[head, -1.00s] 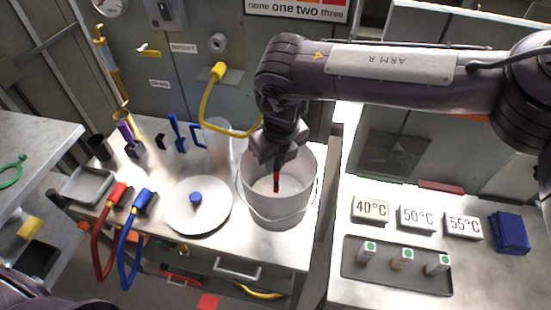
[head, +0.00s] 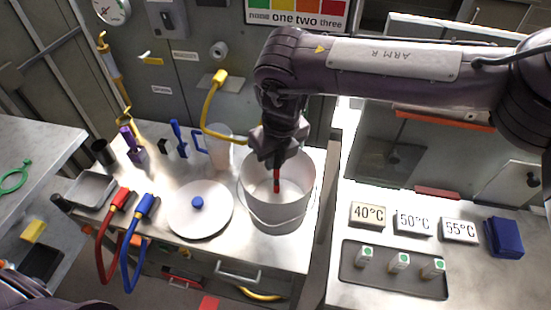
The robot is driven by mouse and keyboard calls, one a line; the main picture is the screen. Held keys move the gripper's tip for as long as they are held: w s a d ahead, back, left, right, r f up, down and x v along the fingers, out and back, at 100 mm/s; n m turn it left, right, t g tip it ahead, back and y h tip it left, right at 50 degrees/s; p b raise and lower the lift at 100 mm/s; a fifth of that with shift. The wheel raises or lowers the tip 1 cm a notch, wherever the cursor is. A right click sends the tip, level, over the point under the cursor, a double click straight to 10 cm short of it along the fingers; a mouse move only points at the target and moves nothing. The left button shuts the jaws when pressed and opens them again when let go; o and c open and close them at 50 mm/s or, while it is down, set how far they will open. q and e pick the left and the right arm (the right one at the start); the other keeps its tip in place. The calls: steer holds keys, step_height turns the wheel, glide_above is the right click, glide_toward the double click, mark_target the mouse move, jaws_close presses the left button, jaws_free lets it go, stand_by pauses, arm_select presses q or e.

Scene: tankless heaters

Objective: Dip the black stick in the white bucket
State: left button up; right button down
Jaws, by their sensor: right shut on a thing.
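The white bucket (head: 278,215) stands upright at the right end of the middle table, with its handle hanging at the front. My right gripper (head: 276,150) is over the bucket's mouth, pointing down. It is shut on a thin stick (head: 277,182) whose visible lower part is red and dark. The stick hangs nearly upright inside the bucket's outline. The rest of the stick is hidden by the gripper. I cannot tell whether its tip touches the bottom or any liquid. My left gripper is not in view.
A white round lid (head: 184,222) with a blue knob lies left of the bucket. A clear jug (head: 220,148) stands behind it. Red and blue hoses (head: 127,250) hang at the front left. A right table holds temperature signs (head: 413,221) and a grey tray (head: 385,284).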

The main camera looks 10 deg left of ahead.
steer(key=shift+r+p, duration=3.45)
steer(key=shift+r, duration=1.95)
